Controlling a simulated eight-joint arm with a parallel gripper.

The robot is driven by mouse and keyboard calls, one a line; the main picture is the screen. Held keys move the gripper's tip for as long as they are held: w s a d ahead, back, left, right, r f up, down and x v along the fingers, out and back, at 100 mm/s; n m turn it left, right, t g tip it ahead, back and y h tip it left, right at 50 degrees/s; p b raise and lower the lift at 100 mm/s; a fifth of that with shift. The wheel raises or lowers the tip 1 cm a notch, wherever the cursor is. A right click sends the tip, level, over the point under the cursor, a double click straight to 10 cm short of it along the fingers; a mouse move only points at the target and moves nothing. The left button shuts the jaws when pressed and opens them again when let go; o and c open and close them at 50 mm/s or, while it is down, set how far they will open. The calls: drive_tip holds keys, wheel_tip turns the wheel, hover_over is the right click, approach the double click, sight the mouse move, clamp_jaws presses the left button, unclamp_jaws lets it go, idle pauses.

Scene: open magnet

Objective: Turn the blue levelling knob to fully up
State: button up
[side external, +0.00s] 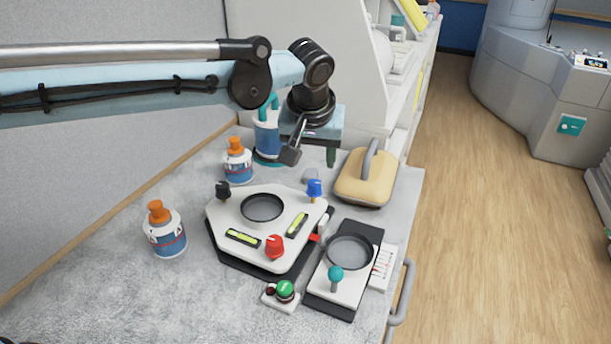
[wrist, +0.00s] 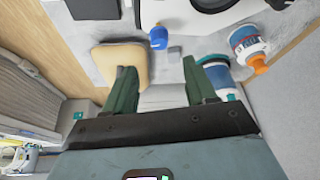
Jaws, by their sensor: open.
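The blue levelling knob (side external: 314,188) stands at the back right corner of a white levelling plate (side external: 225,215). The wrist view shows the blue knob (wrist: 158,37) beyond the fingertips, between their lines and apart from both. My gripper (side external: 311,157) is behind and above the knob in the side view, clear of the plate. Its dark green fingers are spread with nothing between them, as the wrist view of my gripper (wrist: 157,66) also shows. The knob's lower stem and any marking of its setting are too small to make out.
A red knob (side external: 274,246) and a black knob (side external: 223,190) stand on the plate's other corners. A beige padded block (side external: 365,178) lies right of my gripper. Bottles (side external: 166,236) stand left. A black-based device with a teal-topped lever (side external: 336,273) sits front right.

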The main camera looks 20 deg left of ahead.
drive_tip(key=shift+v, duration=1.25)
drive_tip(key=s+a+r+m+t+h, duration=0.1)
drive_tip(key=s+a, duration=0.4)
drive_tip(key=a, duration=0.2)
drive_tip(key=s+a+r+m, duration=0.15)
drive_tip(key=s+a, duration=0.25)
drive_tip(key=a, duration=0.4)
drive_tip(key=s+a+f+t, duration=0.1)
drive_tip(key=s+a+f, duration=0.2)
drive_tip(key=s, duration=0.2)
drive_tip(key=s+a+f, duration=0.3)
drive_tip(key=s+a, duration=0.1)
drive_tip(key=s, duration=0.2)
drive_tip(key=shift+s+a+t, duration=0.3)
drive_tip(key=shift+a+t, duration=0.05)
drive_tip(key=shift+t, duration=0.05)
drive_tip(key=shift+f+m, duration=0.1)
drive_tip(key=shift+m, duration=0.15)
drive_tip(key=shift+c, duration=0.3)
